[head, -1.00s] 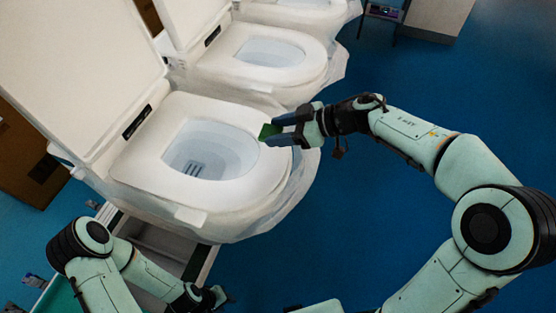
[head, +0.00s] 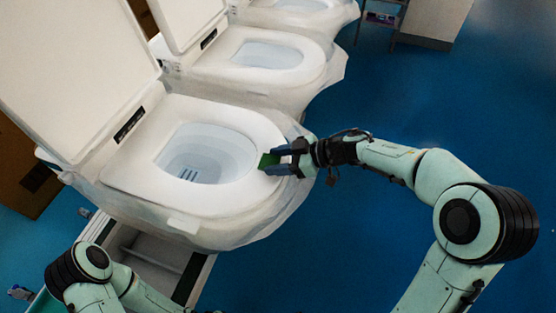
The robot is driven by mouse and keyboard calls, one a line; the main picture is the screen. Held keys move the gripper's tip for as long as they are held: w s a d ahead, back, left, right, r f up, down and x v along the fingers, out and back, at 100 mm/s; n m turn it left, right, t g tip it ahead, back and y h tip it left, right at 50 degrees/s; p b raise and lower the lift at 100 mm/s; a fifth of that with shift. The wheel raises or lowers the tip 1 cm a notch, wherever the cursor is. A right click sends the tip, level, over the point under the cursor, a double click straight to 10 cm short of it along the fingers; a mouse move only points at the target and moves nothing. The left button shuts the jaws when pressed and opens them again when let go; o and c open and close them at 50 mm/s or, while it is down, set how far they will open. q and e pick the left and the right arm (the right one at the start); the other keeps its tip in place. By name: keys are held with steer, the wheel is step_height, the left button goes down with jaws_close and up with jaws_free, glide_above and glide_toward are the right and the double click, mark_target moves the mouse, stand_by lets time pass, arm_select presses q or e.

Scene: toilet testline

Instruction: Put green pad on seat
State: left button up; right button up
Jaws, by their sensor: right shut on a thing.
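The nearest toilet's white seat (head: 140,168) is down around the bowl, and its lid stands raised at the left. My right gripper (head: 272,162) is at the right front part of the seat. I cannot tell whether the pad touches the seat. The fingers hide part of the pad. My left arm is at the bottom left, and its gripper is mostly out of the picture below, with its fingers not visible.
A second toilet (head: 262,55) and a third (head: 300,12) stand behind in a row, with plastic wrap around their rims. An open drawer-like frame (head: 150,255) is below the nearest toilet. The blue floor (head: 440,105) at the right is clear.

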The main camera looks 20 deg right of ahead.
steer(key=shift+f, duration=0.15)
steer(key=shift+s+d+f, duration=0.1)
steer(key=shift+s+f, duration=0.05)
steer(key=shift+f, duration=0.45)
arm_select(q)
steer(key=shift+r, duration=0.1)
arm_select(e)
steer(key=o, duration=1.2)
steer(key=shift+f, duration=0.2)
steer(key=shift+o, duration=0.2)
steer(key=shift+r, duration=0.4)
arm_select(q)
steer(key=shift+w+r+p, duration=0.6)
steer(key=shift+r+p, duration=0.2)
steer(key=shift+r, duration=0.1)
arm_select(e)
steer(key=r+v, duration=0.1)
steer(key=v, duration=1.1)
